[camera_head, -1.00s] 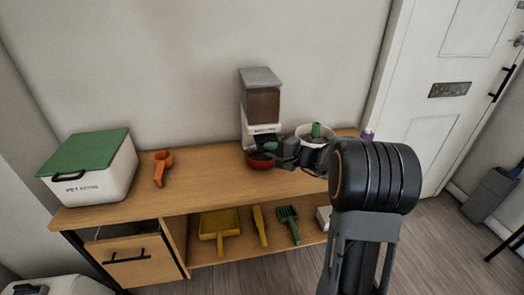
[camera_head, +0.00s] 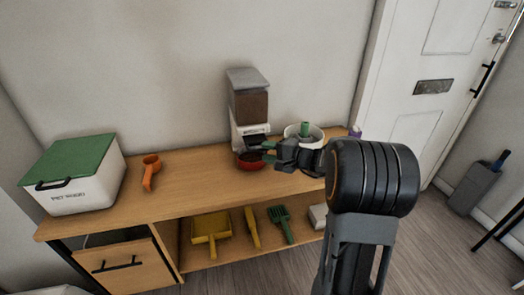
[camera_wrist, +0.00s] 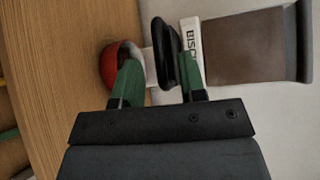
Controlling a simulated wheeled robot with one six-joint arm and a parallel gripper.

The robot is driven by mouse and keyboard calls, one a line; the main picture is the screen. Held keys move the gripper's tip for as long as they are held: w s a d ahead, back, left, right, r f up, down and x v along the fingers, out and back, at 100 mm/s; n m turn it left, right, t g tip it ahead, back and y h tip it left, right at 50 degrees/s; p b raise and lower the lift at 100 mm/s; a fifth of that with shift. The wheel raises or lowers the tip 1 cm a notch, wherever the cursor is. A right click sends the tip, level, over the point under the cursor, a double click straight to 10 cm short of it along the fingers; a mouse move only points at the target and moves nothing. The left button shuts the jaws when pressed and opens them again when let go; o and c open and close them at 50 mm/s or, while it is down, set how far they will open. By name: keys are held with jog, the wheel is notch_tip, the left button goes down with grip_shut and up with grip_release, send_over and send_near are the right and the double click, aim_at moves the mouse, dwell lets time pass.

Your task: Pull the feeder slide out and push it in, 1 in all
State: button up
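The feeder (camera_head: 251,105) stands against the wall at the back of the bench. It has a grey lid, a brown-filled hopper and a white base with lettering. Its black slide (camera_head: 256,140) shows low on the front, above a red bowl (camera_head: 247,163). In the wrist view the slide's black handle (camera_wrist: 162,45) reaches between the green fingers of my gripper (camera_wrist: 158,78). The fingers are apart, with a gap on the bowl side; the other finger is close to the handle, and contact is unclear. In the head view my gripper (camera_head: 268,151) is right in front of the feeder.
A white pot with a green item (camera_head: 304,132) stands just right of the feeder, behind my gripper. An orange scoop (camera_head: 150,172) and a green-lidded box (camera_head: 75,175) are on the left. Yellow and green tools (camera_head: 211,230) lie on the lower shelf.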

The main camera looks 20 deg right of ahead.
jog(key=v, duration=1)
jog(key=shift+s+d, duration=0.25)
jog(key=shift+s, duration=0.05)
jog(key=shift+c, duration=0.3)
